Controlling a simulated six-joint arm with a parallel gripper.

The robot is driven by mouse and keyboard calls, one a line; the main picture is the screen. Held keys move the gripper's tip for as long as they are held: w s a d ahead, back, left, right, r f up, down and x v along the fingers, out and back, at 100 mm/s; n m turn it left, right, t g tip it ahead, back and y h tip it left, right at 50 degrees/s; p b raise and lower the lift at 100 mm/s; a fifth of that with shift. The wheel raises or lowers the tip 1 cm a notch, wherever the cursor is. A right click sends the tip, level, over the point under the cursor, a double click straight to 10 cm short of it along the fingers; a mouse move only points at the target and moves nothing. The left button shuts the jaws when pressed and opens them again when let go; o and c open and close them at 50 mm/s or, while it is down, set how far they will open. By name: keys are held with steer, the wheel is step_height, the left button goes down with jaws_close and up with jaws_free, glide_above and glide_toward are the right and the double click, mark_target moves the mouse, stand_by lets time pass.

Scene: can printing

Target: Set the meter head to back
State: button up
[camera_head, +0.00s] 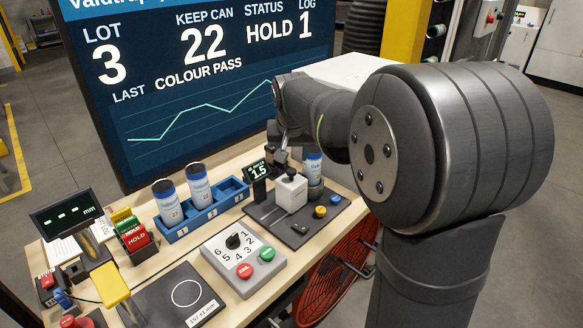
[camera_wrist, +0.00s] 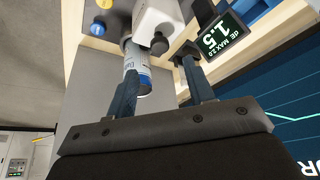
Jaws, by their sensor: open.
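The meter head is a white block (camera_head: 291,191) with a black knob (camera_head: 291,173) on top, on a dark slotted plate (camera_head: 268,214). In the wrist view, the white block (camera_wrist: 155,18) and its knob (camera_wrist: 159,45) lie just beyond my fingertips. My gripper (camera_head: 281,158) is above and behind the block. It is open in the wrist view (camera_wrist: 160,68), with nothing between its fingers; the knob appears in line with the gap. A printed can (camera_head: 314,168) stands right of the block; it also shows beside the left finger in the wrist view (camera_wrist: 137,66).
A small display reading 1.5 (camera_head: 257,170) stands left of the block, close to my right finger in the wrist view. A blue rack (camera_head: 207,218) holds two cans. A dial box (camera_head: 238,256) is in front. The large screen (camera_head: 200,90) stands behind.

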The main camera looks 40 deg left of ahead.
mark_target(291, 171)
steer(key=x, duration=0.7)
jaws_close()
